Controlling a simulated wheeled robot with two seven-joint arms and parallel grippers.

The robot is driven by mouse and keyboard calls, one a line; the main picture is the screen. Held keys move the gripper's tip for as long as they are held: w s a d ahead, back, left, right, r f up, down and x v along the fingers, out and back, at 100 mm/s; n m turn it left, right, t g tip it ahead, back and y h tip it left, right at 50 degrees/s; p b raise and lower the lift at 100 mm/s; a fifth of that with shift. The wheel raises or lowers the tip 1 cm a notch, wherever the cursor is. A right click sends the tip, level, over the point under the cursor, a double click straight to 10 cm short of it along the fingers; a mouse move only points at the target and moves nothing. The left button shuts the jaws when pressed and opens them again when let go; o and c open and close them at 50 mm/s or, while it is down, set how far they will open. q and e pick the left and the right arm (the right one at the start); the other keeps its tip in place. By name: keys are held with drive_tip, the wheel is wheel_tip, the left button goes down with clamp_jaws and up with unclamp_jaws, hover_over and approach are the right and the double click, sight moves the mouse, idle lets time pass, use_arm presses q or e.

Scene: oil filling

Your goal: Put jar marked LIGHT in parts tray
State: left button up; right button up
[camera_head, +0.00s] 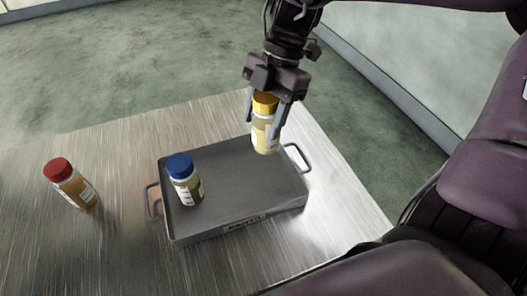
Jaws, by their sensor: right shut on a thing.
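A jar with a yellow lid (265,134) is held upright between the fingers of my right gripper (263,118), which is shut on it. It appears over the back right part of the grey parts tray (236,217); I cannot tell whether its base touches the tray floor. A jar with a blue lid (185,180) stands inside the tray at its left side. A jar with a red lid (71,183) stands on the table left of the tray. The label words are too small to read. My left gripper is not in view.
The tray has a handle (152,203) on its left and another (298,158) on its right. The brushed metal table (115,255) is clear in front of the tray and between it and the red-lidded jar. The tray's middle and front right are empty.

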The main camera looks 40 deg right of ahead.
sight(264, 149)
wheel_tip(264, 149, down, 6)
drive_tip(key=shift+f, duration=0.1)
wheel_tip(264, 149, down, 3)
drive_tip(key=shift+f, duration=0.1)
drive_tip(key=shift+d+f, duration=0.1)
drive_tip(key=shift+f, duration=0.3)
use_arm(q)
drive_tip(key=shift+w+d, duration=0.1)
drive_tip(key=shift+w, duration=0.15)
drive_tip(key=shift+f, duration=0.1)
use_arm(e)
drive_tip(key=shift+f, duration=0.1)
drive_tip(key=o, duration=1.1)
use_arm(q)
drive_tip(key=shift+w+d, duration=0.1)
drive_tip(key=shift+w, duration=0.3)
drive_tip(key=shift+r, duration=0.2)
